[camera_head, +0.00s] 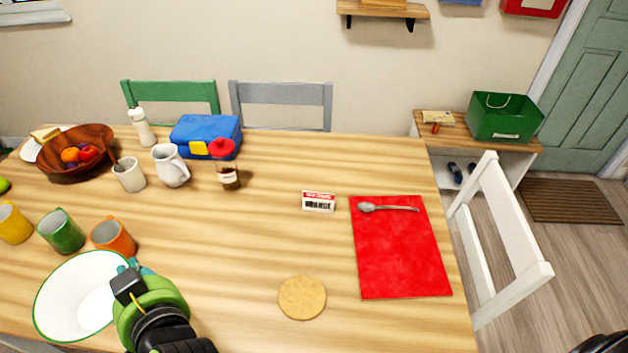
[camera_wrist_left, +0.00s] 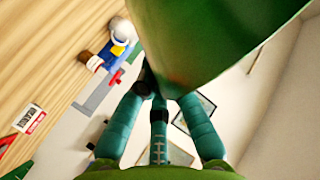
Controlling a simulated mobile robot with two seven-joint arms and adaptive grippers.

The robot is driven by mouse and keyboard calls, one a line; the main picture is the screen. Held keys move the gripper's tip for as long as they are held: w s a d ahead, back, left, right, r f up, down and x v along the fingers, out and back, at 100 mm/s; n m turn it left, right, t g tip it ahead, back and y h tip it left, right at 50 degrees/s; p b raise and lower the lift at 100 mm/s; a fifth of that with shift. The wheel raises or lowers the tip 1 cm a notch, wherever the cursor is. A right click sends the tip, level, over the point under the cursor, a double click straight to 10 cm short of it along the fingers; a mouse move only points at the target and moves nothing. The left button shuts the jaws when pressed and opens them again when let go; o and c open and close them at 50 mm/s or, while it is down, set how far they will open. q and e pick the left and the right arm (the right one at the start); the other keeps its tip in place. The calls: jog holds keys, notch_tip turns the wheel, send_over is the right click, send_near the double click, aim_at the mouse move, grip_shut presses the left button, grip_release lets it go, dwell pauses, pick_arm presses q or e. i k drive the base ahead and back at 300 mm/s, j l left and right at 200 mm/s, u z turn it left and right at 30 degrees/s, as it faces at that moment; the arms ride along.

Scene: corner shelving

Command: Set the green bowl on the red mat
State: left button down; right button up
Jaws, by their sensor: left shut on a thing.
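The green bowl (camera_head: 75,300), white inside with a thin green rim, is at the lower left of the head view, at the table's near side. My left gripper (camera_head: 133,270) is shut on the bowl's right side. In the left wrist view the bowl's green outside (camera_wrist_left: 225,40) fills the upper middle, at the teal fingers (camera_wrist_left: 158,88). I cannot tell how far the bowl is above the table. The red mat (camera_head: 400,260) lies flat at the table's right, with a spoon (camera_head: 385,208) on its upper part.
A round cork coaster (camera_head: 302,297) lies between bowl and mat. A small calendar block (camera_head: 318,201) stands left of the mat. Orange (camera_head: 114,238), green (camera_head: 61,231) and yellow (camera_head: 13,224) cups stand behind the bowl. The table's middle is mostly clear. A white chair (camera_head: 505,230) stands at right.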

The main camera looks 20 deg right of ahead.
aim_at(398, 254)
jog(key=k+l, duration=0.95)
jog(key=l, duration=0.25)
jog(key=i+l, duration=0.15)
jog(key=l, duration=0.15)
jog(key=i+l, duration=0.15)
jog(key=l, duration=0.2)
jog(key=i+l, duration=0.15)
jog(key=l, duration=0.15)
jog(key=i+l, duration=0.1)
jog(key=l, duration=0.25)
